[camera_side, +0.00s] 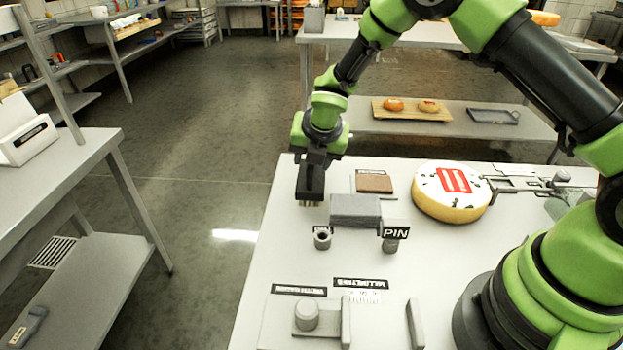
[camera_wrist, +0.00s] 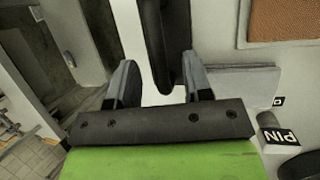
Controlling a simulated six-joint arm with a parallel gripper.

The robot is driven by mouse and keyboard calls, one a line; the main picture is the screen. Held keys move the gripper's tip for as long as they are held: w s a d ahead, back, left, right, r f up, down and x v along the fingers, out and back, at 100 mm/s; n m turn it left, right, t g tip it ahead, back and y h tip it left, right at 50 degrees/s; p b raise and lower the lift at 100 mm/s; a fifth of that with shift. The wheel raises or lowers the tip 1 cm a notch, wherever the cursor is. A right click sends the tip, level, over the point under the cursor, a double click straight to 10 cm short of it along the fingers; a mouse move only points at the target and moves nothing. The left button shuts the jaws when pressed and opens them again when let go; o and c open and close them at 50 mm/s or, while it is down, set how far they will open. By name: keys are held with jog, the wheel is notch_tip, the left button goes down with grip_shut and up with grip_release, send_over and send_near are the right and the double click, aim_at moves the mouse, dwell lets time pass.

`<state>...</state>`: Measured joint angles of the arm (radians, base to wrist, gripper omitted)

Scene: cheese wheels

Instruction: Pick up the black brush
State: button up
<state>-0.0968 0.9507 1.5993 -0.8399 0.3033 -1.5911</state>
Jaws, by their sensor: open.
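The black brush (camera_wrist: 163,45) shows in the wrist view as a dark, curved piece running down from the top edge into the gap between my fingers. My gripper (camera_wrist: 159,68) is open, with one grey finger on each side of it; whether either finger touches it is unclear. In the side view my gripper (camera_side: 316,160) points down near the far left corner of the table. A black shape with pale bits along its lower edge, seemingly the brush (camera_side: 310,182), is right below it. The fingers are hard to tell apart there.
A grey block (camera_side: 355,209) stands just right of the brush, with a brown pad (camera_side: 374,183) behind it. A cheese wheel (camera_side: 452,192) lies further right. A PIN label (camera_side: 395,233) and small cylinder (camera_side: 322,238) stand in front. The table's left edge is close.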

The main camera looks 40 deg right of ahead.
jog(key=shift+x, duration=1.05)
grip_shut()
notch_tip(320, 180, up, 10)
jog(key=shift+r, duration=0.1)
